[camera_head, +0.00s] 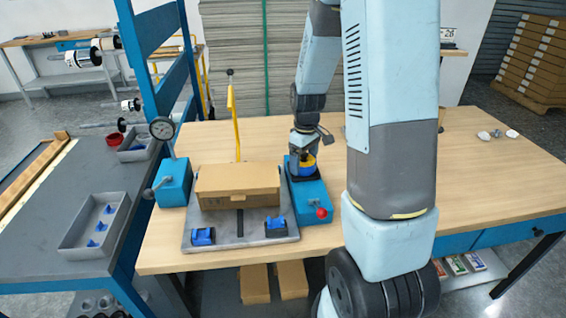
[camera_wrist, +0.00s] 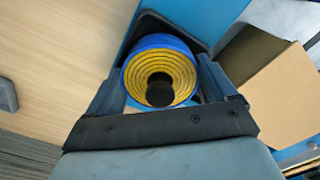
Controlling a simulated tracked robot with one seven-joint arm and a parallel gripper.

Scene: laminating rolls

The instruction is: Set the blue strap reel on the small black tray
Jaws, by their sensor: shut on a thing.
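The blue strap reel (camera_wrist: 160,47) has a blue outer band, yellow coils and a dark centre. It also shows in the head view (camera_head: 308,162), partly hidden by my gripper. My gripper (camera_wrist: 163,82) is shut on the reel, with one finger on each side. In the head view my gripper (camera_head: 304,155) points down over the blue machine block. The small black tray (camera_head: 317,174) is on top of that block, under the reel. Its dark edge shows around the reel in the wrist view (camera_wrist: 204,47). I cannot tell whether the reel touches the tray.
A cardboard box (camera_head: 238,187) lies on a grey plate left of the blue block (camera_head: 311,204). A red knob (camera_head: 321,213) sticks out at the block's front.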

